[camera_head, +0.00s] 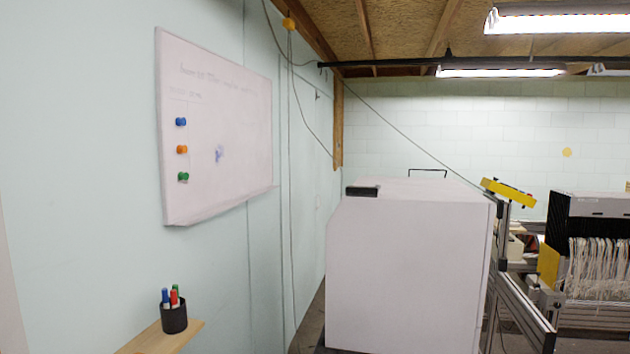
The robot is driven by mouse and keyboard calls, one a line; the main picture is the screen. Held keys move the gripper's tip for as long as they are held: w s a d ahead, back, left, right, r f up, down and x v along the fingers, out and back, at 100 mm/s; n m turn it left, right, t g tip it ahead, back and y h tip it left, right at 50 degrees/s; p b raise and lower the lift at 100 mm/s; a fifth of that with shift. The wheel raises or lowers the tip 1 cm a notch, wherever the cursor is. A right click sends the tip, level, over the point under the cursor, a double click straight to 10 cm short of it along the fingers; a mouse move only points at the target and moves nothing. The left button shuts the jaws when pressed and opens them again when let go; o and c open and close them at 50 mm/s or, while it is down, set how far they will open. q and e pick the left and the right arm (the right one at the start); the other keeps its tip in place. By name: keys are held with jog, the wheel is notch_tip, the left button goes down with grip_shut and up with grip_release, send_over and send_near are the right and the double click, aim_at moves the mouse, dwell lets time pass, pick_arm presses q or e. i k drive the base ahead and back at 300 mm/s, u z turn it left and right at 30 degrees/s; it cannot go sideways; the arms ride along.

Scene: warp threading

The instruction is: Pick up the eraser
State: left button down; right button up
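A small dark block that looks like the eraser (362,191) lies on the near left corner of the top of a large white cabinet (405,275). It has a black side and a dark grey top. Nothing covers it. Neither of my grippers is in view.
A whiteboard (240,120) with blue, orange and green magnets and a bluish smudge hangs on the left wall. A black cup (174,319) of markers stands on a wooden shelf (165,340) below. A metal frame (522,305) and a loom with pale threads (598,265) stand right of the cabinet.

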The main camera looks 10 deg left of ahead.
aim_at(350, 191)
jog(key=u, duration=0.5)
jog(key=i, duration=1.15)
jog(key=u, duration=0.05)
